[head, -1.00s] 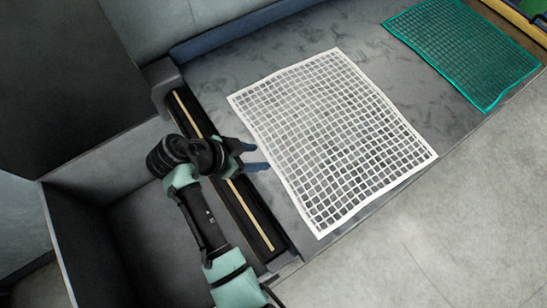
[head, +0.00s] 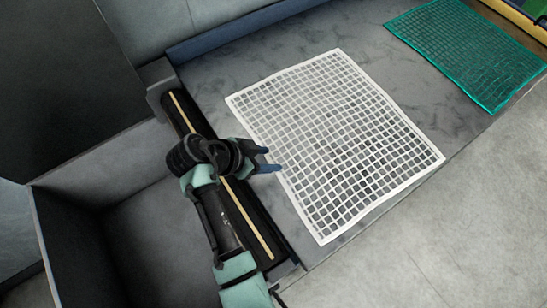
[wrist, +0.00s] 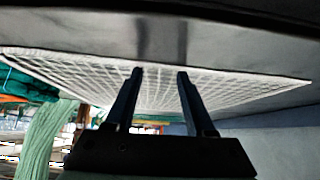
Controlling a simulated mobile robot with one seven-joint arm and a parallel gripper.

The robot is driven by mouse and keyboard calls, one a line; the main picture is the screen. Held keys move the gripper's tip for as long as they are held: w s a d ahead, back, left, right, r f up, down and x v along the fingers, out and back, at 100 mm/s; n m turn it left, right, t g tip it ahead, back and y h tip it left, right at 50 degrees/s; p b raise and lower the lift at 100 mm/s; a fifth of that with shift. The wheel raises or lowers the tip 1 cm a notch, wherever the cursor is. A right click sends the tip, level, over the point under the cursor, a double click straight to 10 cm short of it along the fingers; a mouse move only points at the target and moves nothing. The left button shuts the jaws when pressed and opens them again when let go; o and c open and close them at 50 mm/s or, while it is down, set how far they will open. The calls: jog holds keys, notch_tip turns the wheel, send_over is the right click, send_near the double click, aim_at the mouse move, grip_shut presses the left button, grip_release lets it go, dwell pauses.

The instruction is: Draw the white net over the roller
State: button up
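The white net (head: 335,140) lies flat and spread out on the grey deck, to the right of the roller. The roller (head: 248,215) is a dark bar with a pale stripe along the deck's left edge; my arm covers its middle. My gripper (head: 271,160) reaches over the roller to the net's left edge. Its two blue fingers are apart with nothing seen between them. In the wrist view the fingers (wrist: 158,72) are spread and the white net (wrist: 230,88) stretches out beyond them; whether they touch it I cannot tell.
A green net (head: 470,50) lies at the far right of the deck (head: 225,75). A dark open bin (head: 130,240) stands left of the roller. A blue strip (head: 240,32) borders the back. Bare floor (head: 450,230) lies at the front right.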

jog(key=shift+f, duration=0.1)
grip_shut()
dwell(0.4)
notch_tip(320, 180, up, 7)
jog(key=p, duration=0.6)
